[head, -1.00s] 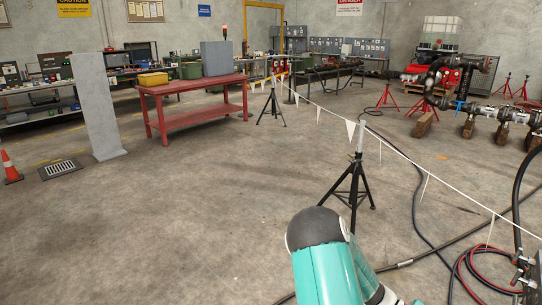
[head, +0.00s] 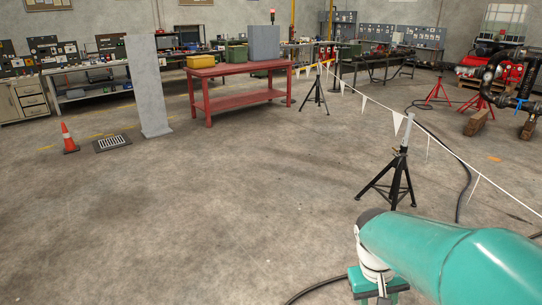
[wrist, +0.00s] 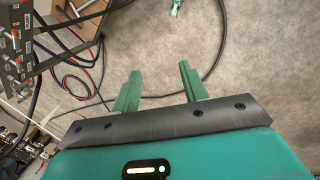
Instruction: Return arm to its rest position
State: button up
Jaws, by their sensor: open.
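My gripper (wrist: 160,88) shows in the wrist view with its two green fingers spread apart and nothing between them. Bare concrete floor and a dark hose lie beyond the fingertips. In the head view my teal arm (head: 450,255) reaches across the lower right corner. The gripper's fingers cannot be made out in the head view. No spool can be made out in either view.
A black stand (head: 395,180) holds a pennant line near my arm. A grey panel (head: 148,88), an orange cone (head: 67,138) and a red bench (head: 240,95) stand to the left. Hoses (wrist: 75,55) and a control panel (wrist: 15,50) are close by. The middle floor is clear.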

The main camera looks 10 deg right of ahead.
jog(key=s+a+r+n+t+y, duration=0.1)
jog(key=s+a+r+t+y, duration=0.1)
jog(key=a+r+t, duration=0.4)
jog(key=s+a+r, duration=0.1)
jog(key=a+r, duration=0.3)
jog(key=a, duration=0.2)
jog(key=shift+s+a+r+t, duration=0.15)
jog(key=shift+s+a+t, duration=0.15)
jog(key=shift+s, duration=0.1)
